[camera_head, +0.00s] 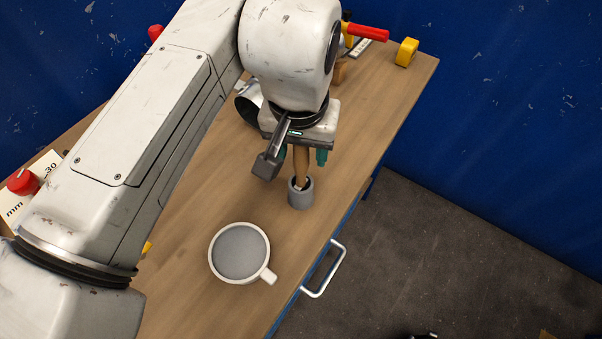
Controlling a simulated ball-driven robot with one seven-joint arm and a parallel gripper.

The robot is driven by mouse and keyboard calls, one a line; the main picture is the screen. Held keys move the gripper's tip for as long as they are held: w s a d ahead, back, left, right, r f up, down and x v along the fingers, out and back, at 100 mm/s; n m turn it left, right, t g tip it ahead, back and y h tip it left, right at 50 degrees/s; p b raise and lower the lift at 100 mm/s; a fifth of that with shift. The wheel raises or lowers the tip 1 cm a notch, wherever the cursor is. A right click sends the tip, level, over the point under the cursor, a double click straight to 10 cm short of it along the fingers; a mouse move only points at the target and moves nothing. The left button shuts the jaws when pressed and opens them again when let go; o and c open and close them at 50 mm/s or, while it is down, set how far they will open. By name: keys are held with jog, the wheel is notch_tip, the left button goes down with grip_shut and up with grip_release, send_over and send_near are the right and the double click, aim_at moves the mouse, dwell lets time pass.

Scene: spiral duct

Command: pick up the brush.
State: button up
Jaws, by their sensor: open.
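A wooden handle, which looks like the brush (302,165), stands roughly upright in a small grey cup (300,194) near the right edge of the workbench. Its upper end is hidden by my gripper and its lower end by the cup. My gripper (303,157) points down over it, with green-tipped fingers apart on either side of the handle. I cannot tell whether either finger touches it.
A white mug (217,270) stands nearer on the workbench (190,215). A metal cylinder (246,104) lies behind my gripper. A red-handled tool (367,32) and a yellow object (406,52) are at the far end. A blue wall (500,110) stands beyond.

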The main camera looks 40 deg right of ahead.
jog(key=shift+r, duration=0.1)
jog(key=shift+c, duration=0.3)
grip_shut()
jog(key=shift+r, duration=0.1)
